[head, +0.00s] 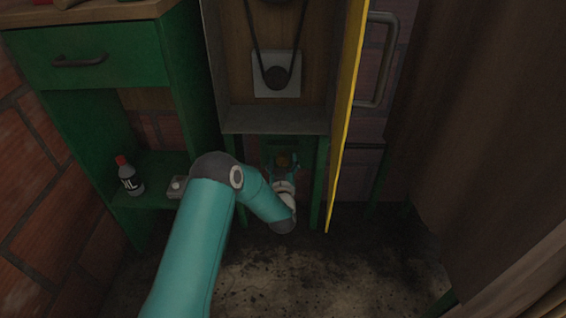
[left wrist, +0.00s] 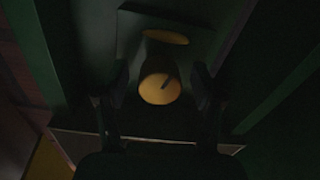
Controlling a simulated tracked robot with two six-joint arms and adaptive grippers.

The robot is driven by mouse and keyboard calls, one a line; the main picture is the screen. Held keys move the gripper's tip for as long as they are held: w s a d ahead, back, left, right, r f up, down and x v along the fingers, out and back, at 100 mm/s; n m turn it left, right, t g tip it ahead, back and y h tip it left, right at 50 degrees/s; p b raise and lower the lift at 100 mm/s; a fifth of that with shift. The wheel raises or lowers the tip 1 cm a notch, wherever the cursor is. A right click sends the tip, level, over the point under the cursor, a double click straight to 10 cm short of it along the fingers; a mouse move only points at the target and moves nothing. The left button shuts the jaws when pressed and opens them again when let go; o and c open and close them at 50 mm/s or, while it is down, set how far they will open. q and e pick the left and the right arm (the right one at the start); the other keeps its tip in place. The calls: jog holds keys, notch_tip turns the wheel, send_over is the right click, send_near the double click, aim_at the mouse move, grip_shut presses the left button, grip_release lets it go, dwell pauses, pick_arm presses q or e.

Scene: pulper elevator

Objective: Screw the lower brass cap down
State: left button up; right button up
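A round brass cap (left wrist: 160,89) with a dark mark on its face shows in the middle of the left wrist view. A flat brass ring or disc (left wrist: 166,37) shows above it, on a dark green plate. My left gripper (left wrist: 160,92) has one dark finger on each side of the cap, with a gap on both sides, so it looks open around or in front of it. In the head view my left gripper (head: 283,168) reaches into the dark space under the cabinet, where a brass spot (head: 284,158) shows dimly. My right gripper is not in view.
Green legs and panels stand close on both sides of the gripper. A cabinet (head: 272,120) with a belt and pulley sits above, its yellow-edged door (head: 347,110) open to the right. A green desk (head: 103,58), a bottle (head: 129,176) and a small box (head: 178,187) are left.

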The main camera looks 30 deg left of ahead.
pick_arm(q)
jog(key=c, duration=1.1)
jog(key=shift+m, duration=1.3)
jog(key=o, duration=1.1)
jog(key=shift+o, duration=0.2)
jog(key=shift+s, duration=0.15)
jog(key=v, duration=1.1)
jog(key=shift+s+d, duration=0.2)
jog(key=shift+s, duration=0.15)
jog(key=shift+f, duration=0.1)
